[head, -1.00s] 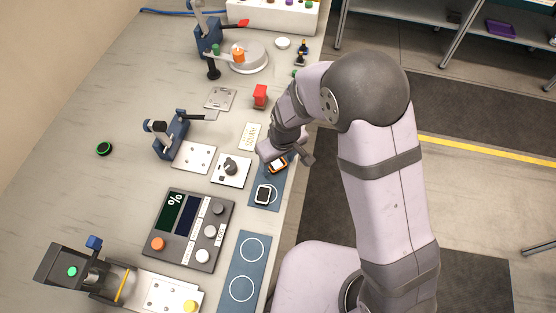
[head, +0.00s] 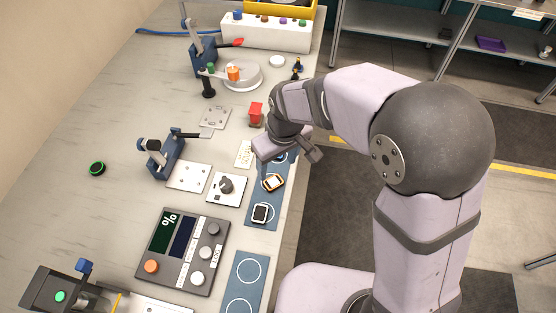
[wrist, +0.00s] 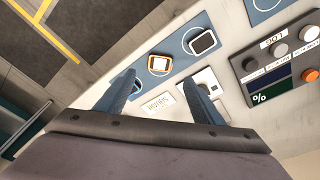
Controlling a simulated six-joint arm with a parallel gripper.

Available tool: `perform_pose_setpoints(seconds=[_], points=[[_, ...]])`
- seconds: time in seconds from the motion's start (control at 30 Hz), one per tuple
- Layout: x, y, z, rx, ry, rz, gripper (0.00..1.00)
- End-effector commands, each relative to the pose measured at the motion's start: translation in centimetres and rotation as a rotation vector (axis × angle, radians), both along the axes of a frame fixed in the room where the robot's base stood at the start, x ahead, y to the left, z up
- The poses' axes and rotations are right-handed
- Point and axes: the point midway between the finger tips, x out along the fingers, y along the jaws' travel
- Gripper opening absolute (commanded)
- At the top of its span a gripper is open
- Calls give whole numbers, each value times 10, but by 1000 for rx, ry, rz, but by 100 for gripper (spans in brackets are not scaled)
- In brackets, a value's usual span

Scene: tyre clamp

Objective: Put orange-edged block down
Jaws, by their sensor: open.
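The orange-edged block (head: 273,183), with a pale top, lies on the blue mat (head: 249,218) at the bench's right edge. In the wrist view the block (wrist: 159,64) shows beyond my fingertips, apart from both. My gripper (head: 284,158) is just past the block toward the back of the bench in the head view. Its two blue fingers (wrist: 160,86) are spread, with nothing between them. A white-edged dark block (head: 260,213) sits on the same mat nearer the front; it also shows in the wrist view (wrist: 202,43).
A plate with a dark knob (head: 226,186) and a display panel with buttons (head: 182,250) stand left of the mat. A red block (head: 256,114) stands behind my gripper. A second blue mat (head: 246,280) with empty circles lies in front.

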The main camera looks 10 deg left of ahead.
Motion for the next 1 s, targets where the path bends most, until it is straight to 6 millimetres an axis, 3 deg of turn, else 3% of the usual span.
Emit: perform_pose_setpoints(seconds=[0.2,0.47,0.57,0.67,0.77,0.9,1.0], points=[[-2,-2,17,0,-1,0,62],[-2,-3,20,0,0,-2,62],[-2,-13,20,-3,4,-26,62],[-3,-41,19,-11,15,-101,62],[-10,-87,18,-22,35,-224,62],[-36,-157,12,-40,72,-437,62],[-62,-196,7,-49,98,-577,62]])
